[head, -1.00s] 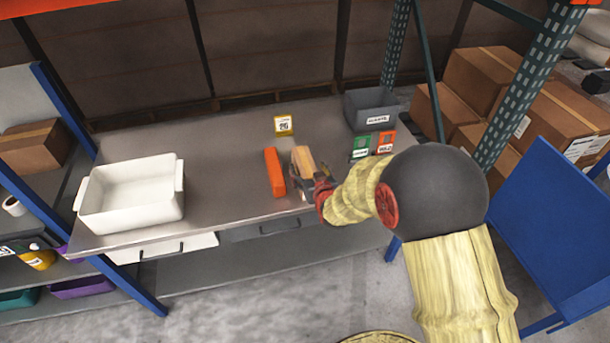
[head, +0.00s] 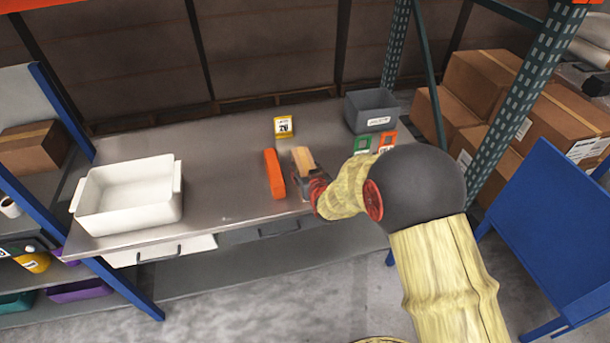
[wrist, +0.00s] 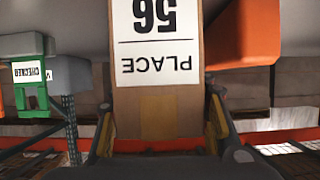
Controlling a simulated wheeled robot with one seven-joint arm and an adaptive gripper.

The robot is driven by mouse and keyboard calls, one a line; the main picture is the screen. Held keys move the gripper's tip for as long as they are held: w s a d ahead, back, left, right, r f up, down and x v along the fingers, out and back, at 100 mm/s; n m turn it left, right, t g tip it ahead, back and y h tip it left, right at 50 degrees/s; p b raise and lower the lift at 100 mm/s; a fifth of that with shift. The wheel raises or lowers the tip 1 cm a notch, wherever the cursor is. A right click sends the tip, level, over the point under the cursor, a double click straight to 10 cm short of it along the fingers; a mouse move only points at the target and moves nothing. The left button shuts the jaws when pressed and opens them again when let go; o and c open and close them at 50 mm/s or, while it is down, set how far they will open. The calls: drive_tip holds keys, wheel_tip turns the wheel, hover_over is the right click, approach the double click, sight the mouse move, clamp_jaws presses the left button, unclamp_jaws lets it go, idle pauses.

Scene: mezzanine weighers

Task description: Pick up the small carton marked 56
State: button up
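The small carton (wrist: 158,80) is brown cardboard with a white label reading 56 and PLACE, upside down in the wrist view. In the head view the carton (head: 304,160) lies on the grey bench, right beside an orange block (head: 274,174). My gripper (wrist: 160,120) has one finger along each side of the carton's near end, and both look to press on it. In the head view my gripper (head: 308,178) is at the carton's near end, partly hidden by my wrist. I see no clear lift off the bench.
The orange block (wrist: 247,30) is close beside the right finger in the wrist view. A white tub (head: 130,200) stands on the bench (head: 225,205) at left. A yellow sign (head: 284,126), a grey bin (head: 371,108) and green and orange card holders stand behind.

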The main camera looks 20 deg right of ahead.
drive_tip(key=c, duration=1)
drive_tip(key=shift+c, duration=0.4)
drive_tip(key=shift+r, duration=0.15)
